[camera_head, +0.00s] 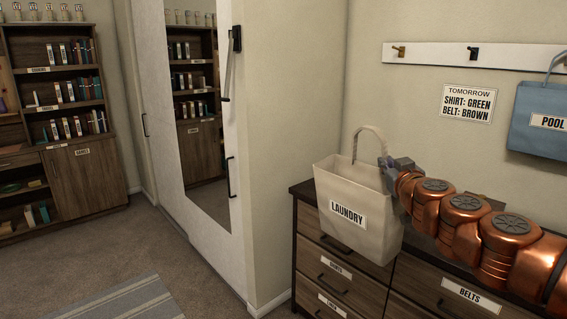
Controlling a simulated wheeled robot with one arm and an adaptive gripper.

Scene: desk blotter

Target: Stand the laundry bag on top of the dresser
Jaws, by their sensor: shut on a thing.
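The cream laundry bag (378,237) has one looped handle showing and a "LAUNDRY" label. It is upright, slightly tilted in the picture. My gripper (391,170) comes in from the right on my copper arm and is shut on the bag's upper right rim; its fingertips are partly hidden. The dark wooden dresser (304,191) stands against the wall behind the bag. The bag covers much of the dresser's top and part of its drawer fronts. Its base shows lower than the dresser's top edge, in front of the drawers.
The dresser has labelled drawers, one reading "BELTS" (472,295). A blue "POOL" bag (540,112) hangs from a hook rail (430,55) on the wall. A "TOMORROW" note (467,103) is below the rail. A mirrored door (200,110) and shelves (70,120) stand left, with open carpet before them.

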